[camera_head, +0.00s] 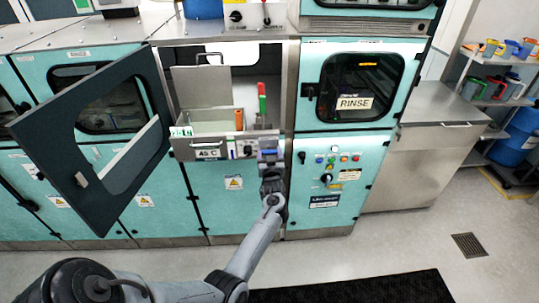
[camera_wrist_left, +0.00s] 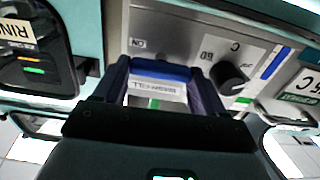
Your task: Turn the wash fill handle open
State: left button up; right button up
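The wash fill handle is a blue lever (camera_wrist_left: 162,70) on a grey panel. It also shows as a blue patch (camera_head: 267,153) in the head view, at the right end of the sink's front panel. A white label (camera_wrist_left: 157,88) beside it appears upside down and is hard to read. My left gripper (camera_head: 268,160) is at the handle. In the left wrist view its fingers (camera_wrist_left: 160,80) stand wide apart, one on each side of the blue lever. I cannot tell whether they touch it. My right gripper is in neither view.
A black knob (camera_wrist_left: 230,77) sits close beside the handle. A dark-framed door (camera_head: 62,135) hangs open at the left. A red and green upright handle (camera_head: 262,103) stands above the panel. The rinse module (camera_head: 353,85) is at the right. A black mat (camera_head: 360,291) lies on the floor.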

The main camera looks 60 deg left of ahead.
pick_arm(q)
jog(key=o, duration=0.4)
jog(key=shift+d, duration=0.1)
jog(key=b+v, duration=0.1)
jog(key=v, duration=0.9)
jog(key=shift+s+d, duration=0.2)
jog(key=shift+d, duration=0.1)
